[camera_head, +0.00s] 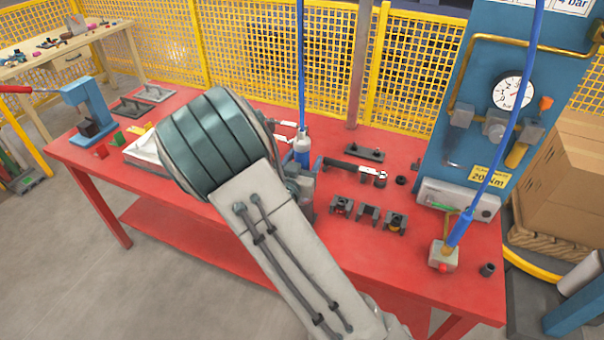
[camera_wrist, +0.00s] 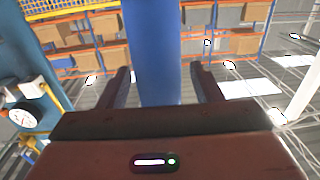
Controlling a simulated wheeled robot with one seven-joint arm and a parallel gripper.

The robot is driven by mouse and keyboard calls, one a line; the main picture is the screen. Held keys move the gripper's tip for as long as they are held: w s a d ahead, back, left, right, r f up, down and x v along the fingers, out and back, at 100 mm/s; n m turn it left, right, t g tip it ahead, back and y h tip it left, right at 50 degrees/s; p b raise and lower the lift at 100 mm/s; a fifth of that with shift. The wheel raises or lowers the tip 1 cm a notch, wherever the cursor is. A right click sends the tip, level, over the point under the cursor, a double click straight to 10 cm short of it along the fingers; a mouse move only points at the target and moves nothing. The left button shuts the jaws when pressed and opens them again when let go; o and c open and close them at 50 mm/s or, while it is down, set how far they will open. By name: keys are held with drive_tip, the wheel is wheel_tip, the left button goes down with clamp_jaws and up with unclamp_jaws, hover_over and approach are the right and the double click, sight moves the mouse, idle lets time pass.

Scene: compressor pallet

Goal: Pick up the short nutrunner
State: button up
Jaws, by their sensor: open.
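A blue and white tool (camera_head: 302,150) hangs upright on a blue hose over the middle of the red table. A second blue tool (camera_head: 461,229) stands on a small block at the table's right end, also on a blue hose. I cannot tell for certain which one is the short nutrunner. In the wrist view, my gripper (camera_wrist: 160,70) is open, with one finger on each side of an upright blue cylinder (camera_wrist: 157,35). Gaps show between the cylinder and both fingers. In the head view, my arm hides most of the gripper, close to the hanging tool.
A black bar-shaped tool (camera_head: 355,170) and several small dark holders (camera_head: 368,216) lie on the red table (camera_head: 410,265). A blue panel with a gauge (camera_head: 512,93) stands at the right. A blue press (camera_head: 88,105) stands at the left. Yellow fencing (camera_head: 255,45) closes the back.

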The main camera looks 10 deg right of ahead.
drive_tip(key=shift+w+d, duration=0.3)
drive_tip(key=shift+w, duration=0.05)
drive_tip(key=shift+c, duration=0.3)
clamp_jaws()
idle(1.0)
